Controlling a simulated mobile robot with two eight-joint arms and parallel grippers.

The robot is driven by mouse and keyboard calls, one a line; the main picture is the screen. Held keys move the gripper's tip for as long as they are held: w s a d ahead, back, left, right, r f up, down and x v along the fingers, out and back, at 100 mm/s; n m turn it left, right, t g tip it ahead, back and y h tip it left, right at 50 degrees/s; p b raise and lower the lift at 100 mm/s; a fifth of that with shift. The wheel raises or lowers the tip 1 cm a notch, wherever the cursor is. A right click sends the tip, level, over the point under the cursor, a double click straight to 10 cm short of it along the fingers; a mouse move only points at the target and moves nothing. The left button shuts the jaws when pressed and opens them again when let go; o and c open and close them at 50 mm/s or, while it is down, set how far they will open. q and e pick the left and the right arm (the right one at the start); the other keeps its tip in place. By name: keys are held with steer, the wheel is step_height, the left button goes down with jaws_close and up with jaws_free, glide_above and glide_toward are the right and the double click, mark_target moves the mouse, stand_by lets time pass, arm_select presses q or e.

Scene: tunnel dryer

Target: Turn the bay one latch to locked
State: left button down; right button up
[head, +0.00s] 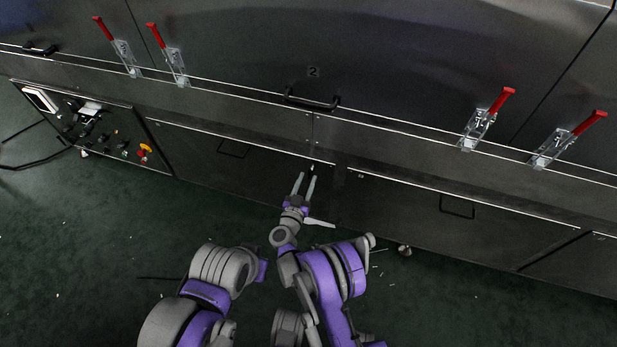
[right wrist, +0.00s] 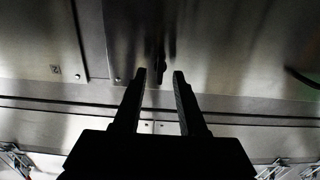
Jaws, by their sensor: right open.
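Several latches with red handles sit along the dryer's front. Two are at the upper left, an outer latch (head: 128,58) and an inner latch (head: 176,64). Two are at the right, an inner latch (head: 476,130) and an outer latch (head: 550,148). All red handles point up and tilt. The middle door carries a "2"; no "1" is readable, so I cannot tell which latch is bay one's. My right gripper (head: 307,183) is open and empty before the lower panels, away from every latch. Its fingers show apart in the right wrist view (right wrist: 159,76). My left gripper is not in view.
A dark bar handle (head: 312,103) sits below the "2". A control panel (head: 85,120) with a red-and-yellow button (head: 145,150) is at the left. Lower panels have recessed handles (head: 457,206). The green floor (head: 90,240) is mostly clear, with small scraps.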

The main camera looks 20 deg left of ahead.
steer(key=shift+w, duration=0.95)
steer(key=shift+c, duration=0.3)
jaws_close()
